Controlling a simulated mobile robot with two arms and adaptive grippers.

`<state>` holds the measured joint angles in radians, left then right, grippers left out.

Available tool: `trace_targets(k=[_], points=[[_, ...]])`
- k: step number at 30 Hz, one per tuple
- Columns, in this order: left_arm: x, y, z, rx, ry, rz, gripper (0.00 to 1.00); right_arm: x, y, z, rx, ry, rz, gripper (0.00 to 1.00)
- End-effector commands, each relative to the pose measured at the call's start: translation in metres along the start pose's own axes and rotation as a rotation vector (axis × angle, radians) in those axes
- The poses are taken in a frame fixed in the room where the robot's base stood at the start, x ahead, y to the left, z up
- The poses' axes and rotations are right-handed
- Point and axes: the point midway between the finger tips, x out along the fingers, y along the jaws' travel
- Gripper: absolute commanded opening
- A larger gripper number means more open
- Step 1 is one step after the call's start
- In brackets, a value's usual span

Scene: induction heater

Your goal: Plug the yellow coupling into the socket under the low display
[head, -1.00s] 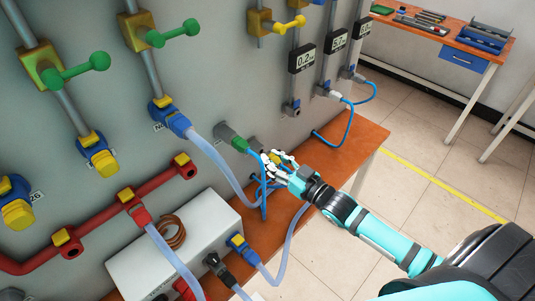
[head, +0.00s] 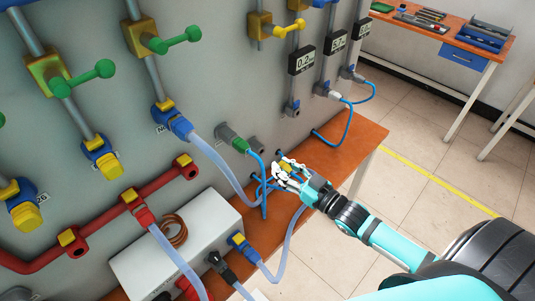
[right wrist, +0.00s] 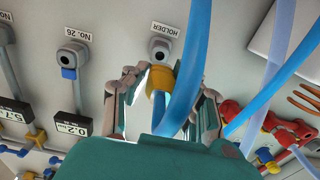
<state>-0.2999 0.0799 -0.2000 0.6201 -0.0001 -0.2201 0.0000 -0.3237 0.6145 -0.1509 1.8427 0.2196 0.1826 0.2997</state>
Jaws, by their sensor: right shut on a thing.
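My right gripper (head: 284,170) is shut on the yellow coupling (right wrist: 160,98), whose blue hose trails from it. In the right wrist view its tip points toward the socket labelled HOLDER (right wrist: 161,48); the head view shows the gripper slightly out from the panel. Fingers largely cover the coupling in the head view. The display reading 0.2 (head: 301,59) has an empty grey socket (head: 291,107) below it, up and right of my gripper in the head view. In the wrist view this socket (right wrist: 73,55) is labelled No. 26. My left gripper is not in view.
A green coupling (head: 239,145) sits in a socket left of the holder. Two more displays stand right of the 0.2 one, with hoses plugged in below. Blue hoses hang near my gripper. A white box (head: 165,260) stands lower left; the orange bench (head: 345,150) is partly clear.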

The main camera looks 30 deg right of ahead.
Motion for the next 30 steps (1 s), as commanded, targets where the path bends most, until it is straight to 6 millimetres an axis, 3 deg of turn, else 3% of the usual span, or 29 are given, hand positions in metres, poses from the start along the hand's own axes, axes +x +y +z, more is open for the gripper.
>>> trace_targets(k=[14,17,24,30], points=[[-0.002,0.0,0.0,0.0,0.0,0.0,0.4,-0.003,0.004,-0.001,-0.003,0.001,0.001,0.0],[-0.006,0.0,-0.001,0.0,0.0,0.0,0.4,-0.006,0.022,-0.005,-0.007,-0.001,0.007,0.0],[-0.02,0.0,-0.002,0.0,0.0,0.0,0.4,-0.021,0.101,-0.028,-0.011,-0.001,0.011,0.0],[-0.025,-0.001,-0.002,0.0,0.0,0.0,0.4,-0.03,0.142,-0.047,-0.005,0.0,0.002,0.0]])
